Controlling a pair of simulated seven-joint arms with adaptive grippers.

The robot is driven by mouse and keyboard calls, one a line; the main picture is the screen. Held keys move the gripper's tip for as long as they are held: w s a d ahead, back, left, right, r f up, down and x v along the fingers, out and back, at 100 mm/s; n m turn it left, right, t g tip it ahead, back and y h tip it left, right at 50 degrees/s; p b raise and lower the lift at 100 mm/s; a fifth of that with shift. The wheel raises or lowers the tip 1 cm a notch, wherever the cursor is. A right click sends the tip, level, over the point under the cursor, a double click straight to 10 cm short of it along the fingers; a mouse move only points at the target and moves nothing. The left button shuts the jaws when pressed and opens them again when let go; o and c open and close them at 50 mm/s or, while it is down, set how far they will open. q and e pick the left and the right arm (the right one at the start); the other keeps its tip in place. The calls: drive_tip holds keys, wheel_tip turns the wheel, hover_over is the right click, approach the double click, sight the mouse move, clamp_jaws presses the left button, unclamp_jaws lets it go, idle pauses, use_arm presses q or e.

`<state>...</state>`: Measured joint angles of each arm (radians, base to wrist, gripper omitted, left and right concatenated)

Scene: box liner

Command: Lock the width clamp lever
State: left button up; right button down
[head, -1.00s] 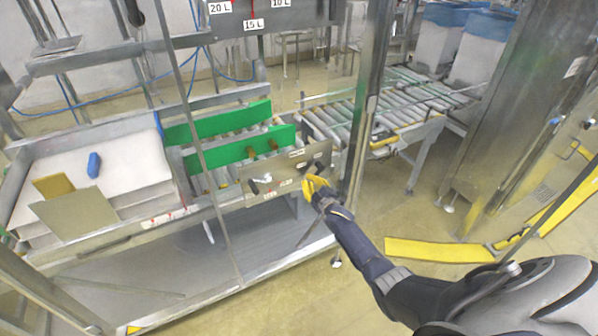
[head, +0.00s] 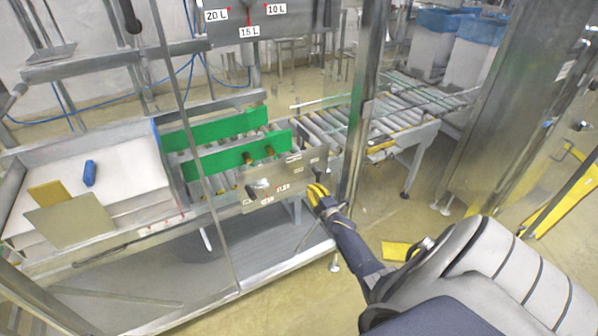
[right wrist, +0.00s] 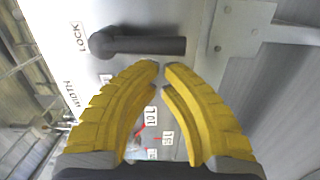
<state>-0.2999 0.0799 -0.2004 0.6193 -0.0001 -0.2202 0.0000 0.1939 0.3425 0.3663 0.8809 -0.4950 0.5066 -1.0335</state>
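The width clamp lever (right wrist: 140,45) is a dark handle on a grey metal panel (head: 285,178). In the right wrist view its round pivot is at the left, beside a LOCK label (right wrist: 80,40), and its bar runs to the right. In the head view it is a small dark shape (head: 316,166) near the panel's right end. My right gripper (head: 316,190) has yellow fingers and is in front of this end. In the right wrist view its fingertips (right wrist: 162,66) nearly meet, with nothing between them, just below the bar. I cannot tell whether they touch it. My left gripper is out of view.
Another dark handle (head: 257,189) is at the panel's left part. Green guide plates (head: 237,155) stand over rollers behind the panel. An upright metal post (head: 360,110) rises just right of the panel. A blue object (head: 89,173) lies on the white stack at left.

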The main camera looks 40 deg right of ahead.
idle(0.7)
drive_tip(key=s+a, duration=0.6)
drive_tip(key=s, duration=0.3)
drive_tip(key=shift+s+a, duration=0.3)
drive_tip(key=shift+a, duration=0.05)
idle(0.5)
